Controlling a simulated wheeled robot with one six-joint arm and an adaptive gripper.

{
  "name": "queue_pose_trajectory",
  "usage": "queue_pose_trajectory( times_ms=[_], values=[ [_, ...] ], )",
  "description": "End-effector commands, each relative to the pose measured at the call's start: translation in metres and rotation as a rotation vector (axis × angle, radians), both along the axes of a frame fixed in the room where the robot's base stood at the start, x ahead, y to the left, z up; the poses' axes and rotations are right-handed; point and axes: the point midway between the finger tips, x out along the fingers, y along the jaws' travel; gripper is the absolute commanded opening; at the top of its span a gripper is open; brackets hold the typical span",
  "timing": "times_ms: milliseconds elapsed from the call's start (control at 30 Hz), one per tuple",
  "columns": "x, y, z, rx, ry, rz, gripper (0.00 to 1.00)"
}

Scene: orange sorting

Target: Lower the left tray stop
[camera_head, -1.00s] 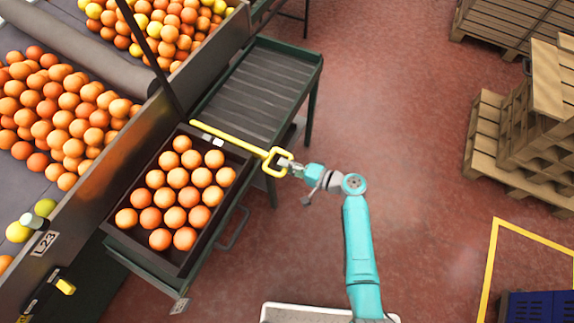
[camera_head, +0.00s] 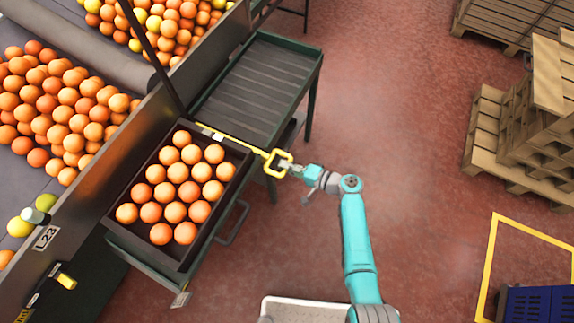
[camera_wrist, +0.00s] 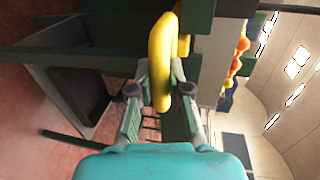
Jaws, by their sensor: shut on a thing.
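The tray stop (camera_head: 238,144) is a yellow bar ending in a yellow loop handle (camera_head: 278,160). It runs along the far end of the dark tray (camera_head: 240,160) of oranges, between that tray and the empty roller stand. Only a thin strip of the bar shows, low by the tray's edge. My gripper (camera_head: 288,165) is shut on the loop handle. In the wrist view the handle (camera_wrist: 163,60) stands between my fingers and hides part of the view behind.
The empty roller stand (camera_head: 262,85) adjoins the tray's far end. A conveyor wall labelled L23 (camera_head: 46,238) stands at the left, with oranges behind it. Wooden pallets (camera_head: 525,135) and a blue crate (camera_head: 535,305) are at the right. Red floor between is clear.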

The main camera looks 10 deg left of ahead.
Motion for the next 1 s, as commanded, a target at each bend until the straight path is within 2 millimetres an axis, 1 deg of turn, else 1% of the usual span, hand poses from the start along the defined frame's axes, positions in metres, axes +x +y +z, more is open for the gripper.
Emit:
queue_pose_trajectory(
  times_ms=[33,67,100,167,200,467,567,633,767,1000],
  values=[
    [-0.001,-0.001,-0.005,-0.010,0.006,-0.005,0.00],
    [-0.001,-0.001,-0.006,-0.010,0.007,-0.005,0.00],
    [-0.001,-0.001,-0.006,-0.010,0.007,-0.006,0.25],
    [-0.001,-0.001,-0.006,-0.010,0.008,-0.006,0.40],
    [-0.002,-0.001,-0.006,-0.009,0.008,-0.005,0.43],
    [-0.001,-0.001,-0.004,-0.007,0.005,-0.004,0.43],
    [-0.002,-0.005,-0.003,-0.006,0.005,-0.004,0.43],
    [-0.005,-0.011,-0.002,-0.006,0.005,-0.005,0.43],
    [-0.011,-0.030,0.002,-0.007,0.005,-0.008,0.43],
    [-0.027,-0.075,0.012,-0.007,0.005,-0.009,0.43]
  ],
)
